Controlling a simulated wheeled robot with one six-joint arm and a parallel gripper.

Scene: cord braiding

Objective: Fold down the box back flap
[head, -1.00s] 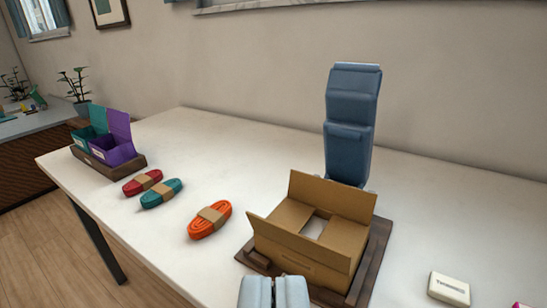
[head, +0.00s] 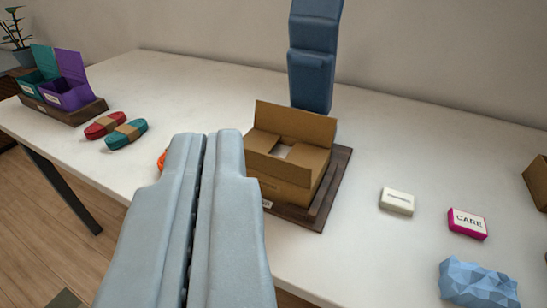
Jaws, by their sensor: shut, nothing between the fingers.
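The cardboard box (head: 284,184) sits on a dark wooden tray (head: 325,208) near the middle of the table. Its back flap (head: 295,124) stands up along the far side. The two side flaps are folded inward, with a gap between them showing something pale inside. My gripper (head: 206,138) is in front of the box and to its left, fingers together and empty. It hides the box's left end and the front flap cannot be made out fully.
A blue-grey upright stand (head: 312,60) rises behind the box. Teal (head: 126,134) and red (head: 104,124) cord bundles lie left; an orange one (head: 162,160) is mostly hidden. A white block (head: 397,201), pink CARE block (head: 467,222) and blue crumpled packet (head: 478,283) lie right.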

